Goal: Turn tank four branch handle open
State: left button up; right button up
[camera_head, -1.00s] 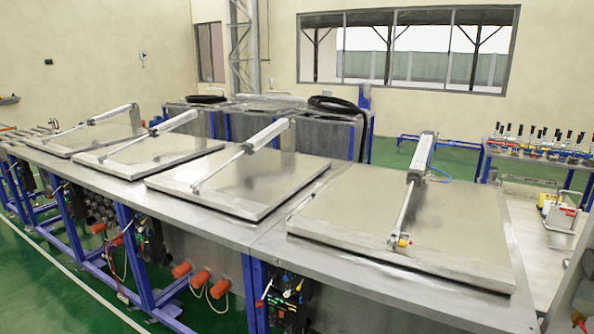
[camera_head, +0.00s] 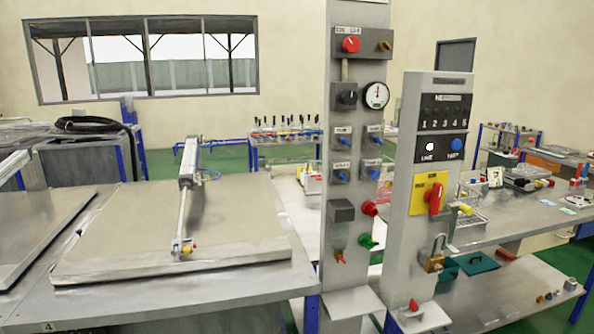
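A large flat metal tank lid (camera_head: 120,238) lies shut on the steel table at left, with a pneumatic cylinder (camera_head: 188,168) and its rod running down to a yellow-tipped fitting (camera_head: 186,248). A figure 4 is marked on the table's front edge (camera_head: 46,325). A tall grey panel (camera_head: 354,215) to the right carries several small blue-handled valves (camera_head: 343,177), a red knob (camera_head: 351,44), a gauge (camera_head: 376,95), and red (camera_head: 369,208) and green (camera_head: 366,240) fittings. Their labels are too small to read. I cannot tell which handle is the tank four branch handle. Neither gripper is in view.
A second grey post (camera_head: 430,180) carries a numbered box (camera_head: 443,115), a red rotary switch on a yellow plate (camera_head: 434,198) and a padlock (camera_head: 434,262). A bench (camera_head: 535,225) with loose parts stands at right. Green floor shows behind.

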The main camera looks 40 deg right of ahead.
aim_at(374, 173)
jog(key=z, duration=1.8)
